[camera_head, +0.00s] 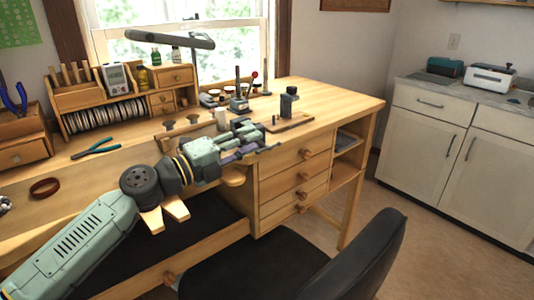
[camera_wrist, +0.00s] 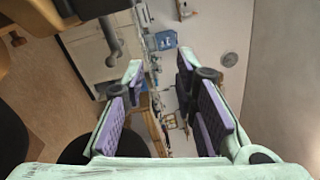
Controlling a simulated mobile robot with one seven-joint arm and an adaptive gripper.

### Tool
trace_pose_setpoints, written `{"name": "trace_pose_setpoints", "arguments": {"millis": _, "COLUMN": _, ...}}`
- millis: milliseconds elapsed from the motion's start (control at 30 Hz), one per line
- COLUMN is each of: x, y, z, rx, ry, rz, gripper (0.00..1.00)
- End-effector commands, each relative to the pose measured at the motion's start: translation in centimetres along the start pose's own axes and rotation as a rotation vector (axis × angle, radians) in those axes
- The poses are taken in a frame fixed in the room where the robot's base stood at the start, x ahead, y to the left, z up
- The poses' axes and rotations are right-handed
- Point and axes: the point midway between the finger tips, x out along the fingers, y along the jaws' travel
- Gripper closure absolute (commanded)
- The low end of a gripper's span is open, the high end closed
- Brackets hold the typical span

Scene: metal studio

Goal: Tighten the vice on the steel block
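My gripper (camera_head: 262,141) is at the front edge of the wooden bench, pointing right. In the wrist view my gripper (camera_wrist: 163,82) is open, its purple-padded fingers well apart with nothing held between them. I cannot pick out the vice or the steel block for sure. A small blue-grey device (camera_head: 238,104) stands on the bench just behind my gripper and may be the vice. My gripper hides part of the bench edge.
Green-handled pliers (camera_head: 96,148) and a brown ring (camera_head: 45,187) lie on the bench at left. A wooden organizer (camera_head: 78,97) stands at the back. A black chair (camera_head: 378,245) is in front of the drawers. White cabinets (camera_head: 430,130) stand at right, beyond open floor.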

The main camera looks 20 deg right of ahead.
Motion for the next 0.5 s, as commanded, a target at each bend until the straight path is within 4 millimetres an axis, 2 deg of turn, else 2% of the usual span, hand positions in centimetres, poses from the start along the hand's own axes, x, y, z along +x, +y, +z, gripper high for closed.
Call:
{"name": "trace_pose_setpoints", "arguments": {"millis": 33, "x": -0.1, "y": 0.2, "z": -0.1, "rx": 0.005, "ry": -0.012, "rz": -0.007, "gripper": 0.73}}
{"name": "trace_pose_setpoints", "arguments": {"millis": 100, "x": -0.6, "y": 2.8, "z": 0.3, "rx": -0.01, "ry": -0.013, "rz": 0.051, "gripper": 0.73}}
{"name": "trace_pose_setpoints", "arguments": {"millis": 200, "x": -0.8, "y": 4.3, "z": 0.3, "rx": -0.021, "ry": -0.01, "rz": 0.084, "gripper": 0.73}}
{"name": "trace_pose_setpoints", "arguments": {"millis": 367, "x": 0.9, "y": 4.5, "z": 0.4, "rx": -0.024, "ry": -0.007, "rz": 0.088, "gripper": 0.73}}
{"name": "trace_pose_setpoints", "arguments": {"millis": 500, "x": 3.6, "y": 4.7, "z": 0.4, "rx": -0.025, "ry": -0.005, "rz": 0.089, "gripper": 0.73}}
